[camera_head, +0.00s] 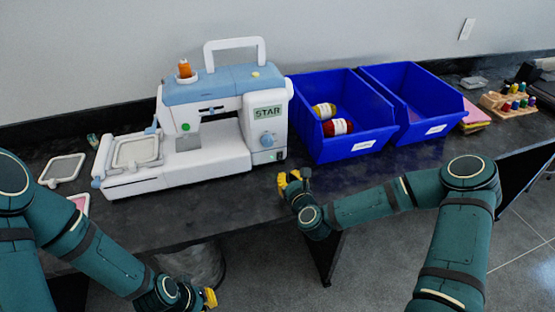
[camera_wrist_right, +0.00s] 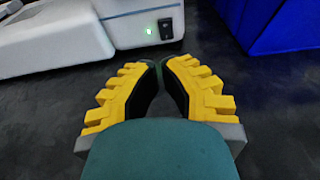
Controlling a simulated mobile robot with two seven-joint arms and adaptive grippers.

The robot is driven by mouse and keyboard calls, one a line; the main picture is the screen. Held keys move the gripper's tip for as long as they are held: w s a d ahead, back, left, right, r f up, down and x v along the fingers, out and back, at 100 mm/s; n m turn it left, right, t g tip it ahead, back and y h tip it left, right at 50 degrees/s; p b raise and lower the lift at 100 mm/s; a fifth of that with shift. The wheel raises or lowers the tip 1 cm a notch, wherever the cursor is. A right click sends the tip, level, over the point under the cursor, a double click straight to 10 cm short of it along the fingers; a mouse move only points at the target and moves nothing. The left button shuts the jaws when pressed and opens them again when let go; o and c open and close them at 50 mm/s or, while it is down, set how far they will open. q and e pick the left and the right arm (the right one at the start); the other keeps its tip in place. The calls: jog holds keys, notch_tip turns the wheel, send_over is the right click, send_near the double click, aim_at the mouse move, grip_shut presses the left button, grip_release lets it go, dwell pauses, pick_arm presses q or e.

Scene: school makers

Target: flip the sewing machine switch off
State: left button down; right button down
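The white and blue sewing machine (camera_head: 205,165) stands upright on the dark table, left of the blue bins. Its black power switch (camera_wrist_right: 166,29) is low on the right end of the body, beside a lit green light (camera_wrist_right: 149,31). The switch also shows small in the head view (camera_head: 281,155). My right gripper (camera_head: 283,183) is just in front of that end, apart from the switch. In the right wrist view its yellow fingers (camera_wrist_right: 159,66) meet at the tips with nothing held. My left gripper (camera_head: 211,298) is low, in front of the table; its fingers are partly hidden.
Two blue bins (camera_head: 350,150) stand right of the machine; the left one holds thread spools (camera_head: 337,127). A white hoop (camera_head: 62,169) lies at the left. Coloured pads (camera_head: 474,118) and a wooden spool rack (camera_head: 508,104) are at the right. The table before the machine's right end is clear.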

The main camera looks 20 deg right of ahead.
aim_at(277, 157)
jog(key=shift+s, duration=0.2)
jog(key=w, duration=0.3)
jog(key=w+f+b, duration=0.1)
jog(key=w, duration=0.2)
jog(key=w+f, duration=0.1)
jog(key=w, duration=0.2)
jog(key=shift+w+a, duration=0.2)
jog(key=shift+w, duration=0.2)
jog(key=shift+w+r+g+p, duration=0.45)
jog(key=shift+r+g+p, duration=0.05)
jog(key=shift+p, duration=0.2)
jog(key=shift+f, duration=0.3)
jog(key=shift+s, duration=0.1)
